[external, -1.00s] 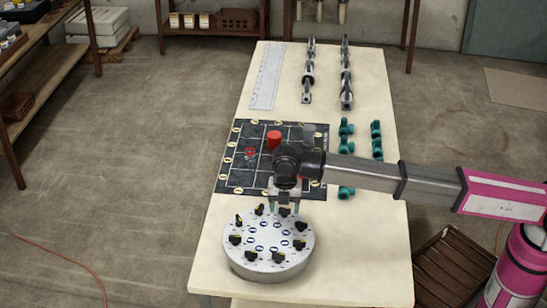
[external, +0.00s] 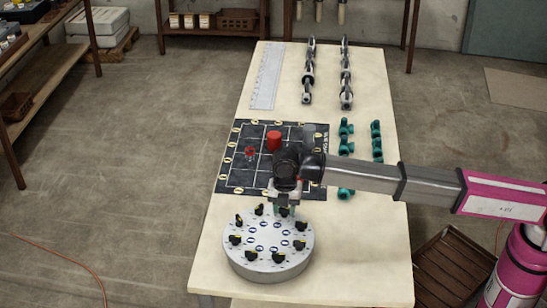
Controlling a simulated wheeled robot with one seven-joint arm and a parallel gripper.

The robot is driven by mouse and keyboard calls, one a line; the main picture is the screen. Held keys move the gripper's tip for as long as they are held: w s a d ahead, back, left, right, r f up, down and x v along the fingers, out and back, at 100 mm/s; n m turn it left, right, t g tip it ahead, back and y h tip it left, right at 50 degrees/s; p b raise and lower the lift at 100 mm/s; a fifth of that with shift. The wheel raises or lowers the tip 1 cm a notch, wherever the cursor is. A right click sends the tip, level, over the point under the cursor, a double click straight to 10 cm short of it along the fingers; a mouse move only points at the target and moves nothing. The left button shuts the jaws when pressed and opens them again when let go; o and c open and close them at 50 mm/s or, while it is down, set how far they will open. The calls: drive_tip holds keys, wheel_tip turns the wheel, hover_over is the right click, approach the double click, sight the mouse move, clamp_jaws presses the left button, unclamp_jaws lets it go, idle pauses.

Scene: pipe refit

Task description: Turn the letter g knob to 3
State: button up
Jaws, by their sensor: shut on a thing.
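A round grey dial block (external: 268,267) stands at the near end of the table, with several black and yellow knobs in a ring on its top. The letters by the knobs are too small to read, so I cannot tell which is g. My gripper (external: 284,210) points down at the far right part of the ring. It is shut on a black knob (external: 285,213) there, which its fingers partly hide. The pointer and scale of that knob cannot be made out.
A black grid mat (external: 228,178) with a red cylinder (external: 273,140) and a red ring (external: 250,152) lies behind the block. Teal fittings (external: 376,140), metal pipe assemblies (external: 346,80) and a ruler (external: 266,80) lie farther back. The table's near left is clear.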

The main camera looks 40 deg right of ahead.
drive_tip(key=m, duration=0.3)
drive_tip(key=shift+m, duration=0.4)
drive_tip(key=m, duration=0.4)
drive_tip(key=shift+m, duration=0.3)
drive_tip(key=m, duration=0.4)
drive_tip(key=shift+m, duration=0.3)
drive_tip(key=m, duration=1.3)
drive_tip(key=shift+m, duration=0.3)
drive_tip(key=m, duration=0.4)
drive_tip(key=shift+r, duration=0.1)
drive_tip(key=shift+m, duration=2.1)
